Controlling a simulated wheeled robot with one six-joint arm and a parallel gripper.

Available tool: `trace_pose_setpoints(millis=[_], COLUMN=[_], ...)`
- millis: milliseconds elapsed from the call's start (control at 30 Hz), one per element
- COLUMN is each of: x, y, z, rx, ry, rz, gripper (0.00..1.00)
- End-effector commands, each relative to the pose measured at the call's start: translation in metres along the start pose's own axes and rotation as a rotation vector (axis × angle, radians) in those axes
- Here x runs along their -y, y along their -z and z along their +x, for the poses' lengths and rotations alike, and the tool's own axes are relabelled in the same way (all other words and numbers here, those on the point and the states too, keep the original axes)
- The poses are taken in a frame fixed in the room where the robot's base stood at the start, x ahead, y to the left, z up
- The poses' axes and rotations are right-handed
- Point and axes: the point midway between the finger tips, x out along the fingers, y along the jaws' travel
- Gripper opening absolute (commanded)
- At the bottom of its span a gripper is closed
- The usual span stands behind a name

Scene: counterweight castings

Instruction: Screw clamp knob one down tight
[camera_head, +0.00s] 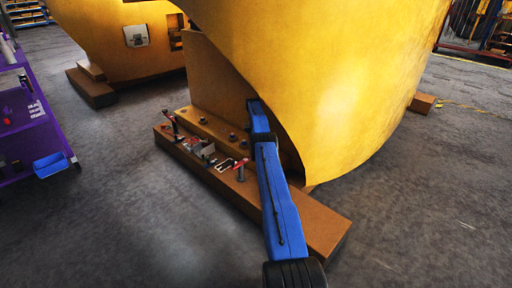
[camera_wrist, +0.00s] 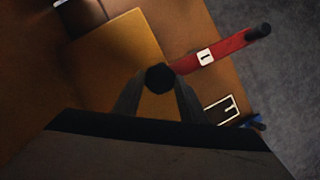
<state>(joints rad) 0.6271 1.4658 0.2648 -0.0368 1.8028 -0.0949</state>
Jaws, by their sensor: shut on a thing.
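In the wrist view, a dark, many-sided clamp knob (camera_wrist: 160,78) sits between the fingertips of my gripper (camera_wrist: 158,88), which is shut on it. A red clamp arm (camera_wrist: 222,50) runs from beside the knob to the upper right. It bears a white tag with a dark mark like a 1 and ends in a black tip. A tan block or plate (camera_wrist: 115,45) lies under and left of the knob. The knob's lower part is hidden, so how far down it sits cannot be told. In the head view, my blue arm hides the gripper and knob.
A brown timber beam (camera_head: 315,222) on the floor carries several small tools and a red-topped part (camera_head: 240,168). A large yellow casting (camera_head: 340,75) rises close behind. A purple cart (camera_head: 25,120) with a blue bin (camera_head: 50,164) stands left. The grey floor between is clear.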

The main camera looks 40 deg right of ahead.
Motion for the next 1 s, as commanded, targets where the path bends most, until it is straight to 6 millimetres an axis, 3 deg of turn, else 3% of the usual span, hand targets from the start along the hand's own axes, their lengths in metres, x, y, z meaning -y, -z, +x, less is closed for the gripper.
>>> trace_pose_setpoints(millis=[67,100,167,600,1000], x=[-0.0002,-0.0003,-0.0003,0.0011,0.0055], y=[-0.0004,-0.0004,-0.0003,-0.0001,-0.0016], z=[-0.0029,-0.0029,-0.0029,-0.0014,-0.0012], rx=[-0.003,-0.003,-0.003,-0.001,0.0], ry=[-0.001,-0.001,-0.001,-0.015,-0.152], rz=[0.0,0.0,0.0,-0.035,-0.364], gripper=[0.15,0.43,0.57,0.57,0.57])
